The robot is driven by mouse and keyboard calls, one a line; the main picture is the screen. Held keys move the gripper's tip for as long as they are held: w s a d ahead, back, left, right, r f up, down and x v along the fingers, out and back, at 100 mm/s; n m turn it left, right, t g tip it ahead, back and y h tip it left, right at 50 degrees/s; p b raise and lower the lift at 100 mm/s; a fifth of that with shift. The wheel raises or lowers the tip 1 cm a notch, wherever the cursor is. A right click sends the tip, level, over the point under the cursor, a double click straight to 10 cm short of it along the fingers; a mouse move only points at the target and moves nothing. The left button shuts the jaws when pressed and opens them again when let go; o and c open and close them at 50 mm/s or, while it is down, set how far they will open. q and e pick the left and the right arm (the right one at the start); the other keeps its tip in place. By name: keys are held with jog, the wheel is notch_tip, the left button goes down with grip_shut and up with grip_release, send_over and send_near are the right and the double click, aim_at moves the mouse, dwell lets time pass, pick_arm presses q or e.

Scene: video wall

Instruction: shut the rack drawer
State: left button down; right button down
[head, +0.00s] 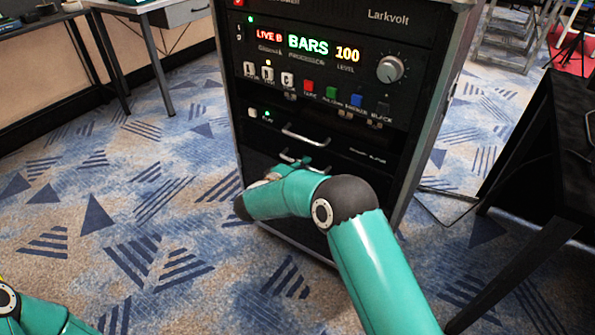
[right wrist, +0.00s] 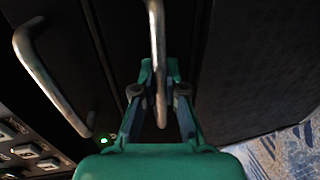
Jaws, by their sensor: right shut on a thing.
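The rack (head: 418,110) is a tall black cabinet with grey edges, standing in the middle of the head view. Low on its front are two steel bar handles, an upper handle (head: 305,137) and a lower handle (head: 291,157). In the right wrist view, the lower handle (right wrist: 156,35) runs between the fingers of my right gripper (right wrist: 160,105), which is shut on it. The upper handle (right wrist: 45,75) is apart from the gripper there. In the head view my right arm hides much of the lower front, and how far the drawer stands out is unclear. My left gripper is out of view.
Above the handles is a control panel (head: 325,70) with lit readouts, coloured buttons and a knob (head: 390,68). A black table (head: 560,110) stands close on the right. A desk (head: 178,14) stands at the back left. Patterned carpet (head: 130,200) is clear left of the rack.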

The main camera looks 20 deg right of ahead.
jog(key=c, duration=1.2)
grip_release()
jog(key=shift+w+d+f, duration=0.1)
jog(key=shift+d+f, duration=0.05)
jog(key=shift+d, duration=0.05)
jog(key=shift+a, duration=0.1)
jog(key=shift+a, duration=0.2)
jog(key=v, duration=1.1)
jog(key=shift+s+a, duration=0.2)
jog(key=shift+s, duration=0.1)
